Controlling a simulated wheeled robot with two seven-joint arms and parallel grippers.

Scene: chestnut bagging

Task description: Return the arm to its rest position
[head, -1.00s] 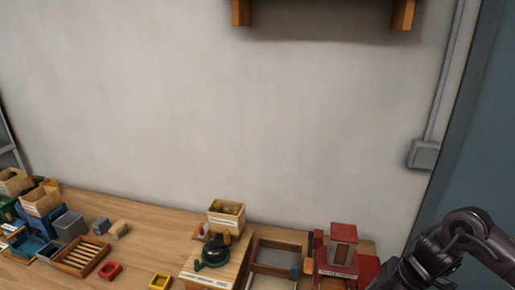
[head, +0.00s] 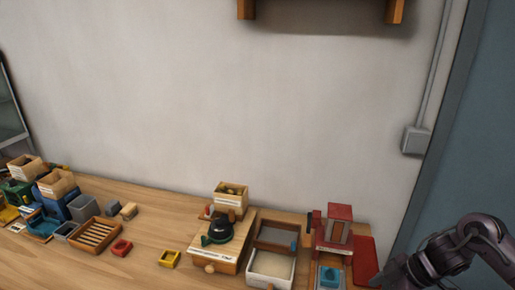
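My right arm (head: 455,255) comes in at the lower right edge of the head view, to the right of the table items and in front of the wall and the blue-grey panel. Its gripper is not clearly visible; the lower part of the arm runs out at the bottom edge. My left arm and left gripper are not in view. No item is seen held.
The wooden table (head: 150,262) runs along the wall. A wooden box with a dark round top (head: 219,230), a white-bottomed tray (head: 270,265) and a red device (head: 335,230) stand near my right arm. A slatted tray (head: 94,234) and several bins are at left.

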